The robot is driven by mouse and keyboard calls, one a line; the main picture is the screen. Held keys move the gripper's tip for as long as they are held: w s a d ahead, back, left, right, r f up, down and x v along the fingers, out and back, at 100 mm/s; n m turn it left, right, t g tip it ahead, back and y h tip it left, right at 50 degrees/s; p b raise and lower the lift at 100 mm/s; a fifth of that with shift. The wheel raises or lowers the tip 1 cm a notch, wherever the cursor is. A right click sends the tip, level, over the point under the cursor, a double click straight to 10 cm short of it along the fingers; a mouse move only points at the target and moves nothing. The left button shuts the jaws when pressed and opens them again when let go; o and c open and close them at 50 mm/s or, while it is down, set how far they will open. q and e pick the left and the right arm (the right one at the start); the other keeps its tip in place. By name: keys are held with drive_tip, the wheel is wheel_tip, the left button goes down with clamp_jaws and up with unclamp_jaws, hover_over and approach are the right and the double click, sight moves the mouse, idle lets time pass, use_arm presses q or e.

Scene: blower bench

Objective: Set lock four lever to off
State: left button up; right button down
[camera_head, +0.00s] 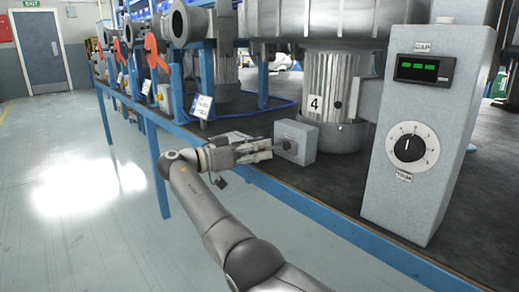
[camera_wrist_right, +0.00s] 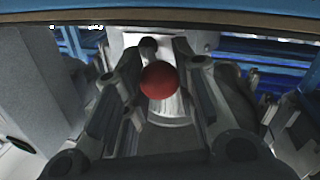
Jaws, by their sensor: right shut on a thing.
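The lock four lever is mostly hidden by my right gripper (camera_head: 268,149) in the head view. Its small grey box (camera_head: 303,143) stands on the bench in front of the silver motor (camera_head: 325,85) labelled 4. My right gripper reaches the box's left side and is shut on the lever. In the right wrist view a round red knob (camera_wrist_right: 160,80) shows between the two dark fingers; it looks like the lever's end. I cannot tell the lever's exact angle. My left gripper is not in view.
A grey control box (camera_head: 430,120) with a green display and a black dial (camera_head: 408,149) stands at the right. Orange handles (camera_head: 155,52) and more blowers line the bench to the left. The blue bench edge (camera_head: 330,212) runs below my gripper. The floor at left is clear.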

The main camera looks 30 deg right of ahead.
drive_tip(key=shift+r, duration=0.15)
drive_tip(key=c, duration=1.1)
unclamp_jaws()
wheel_tip(320, 180, up, 10)
drive_tip(key=shift+f, duration=0.1)
